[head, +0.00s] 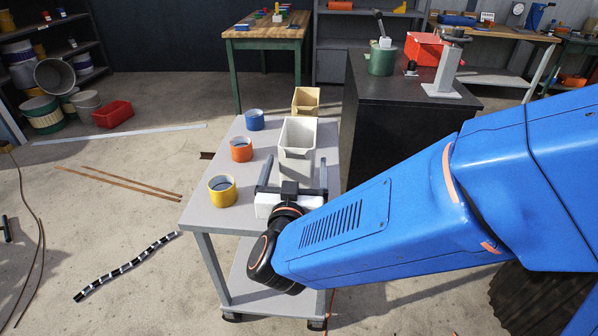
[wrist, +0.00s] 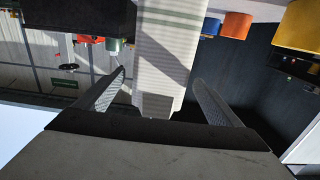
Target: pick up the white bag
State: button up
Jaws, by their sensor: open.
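The white bag (head: 297,136) stands upright and open-topped on the grey cart, near its right side. My gripper (head: 294,172) is at the near side of the bag, with its fingers spread wide and pointing toward it. In the wrist view, which looks upside down, the bag (wrist: 172,48) shows between the fingers of my gripper (wrist: 160,76). A gap shows on each side of it, and neither finger appears to touch it. My gripper hides the lower near part of the bag in the head view.
A tan bag (head: 306,101) stands just behind the white one. A dark cabinet (head: 400,120) stands close on the right.

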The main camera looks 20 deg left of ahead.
jog(key=x, duration=0.8)
jog(key=shift+w, duration=0.15)
jog(key=c, duration=2.2)
jog(key=shift+o, duration=0.2)
jog(key=shift+r, duration=0.1)
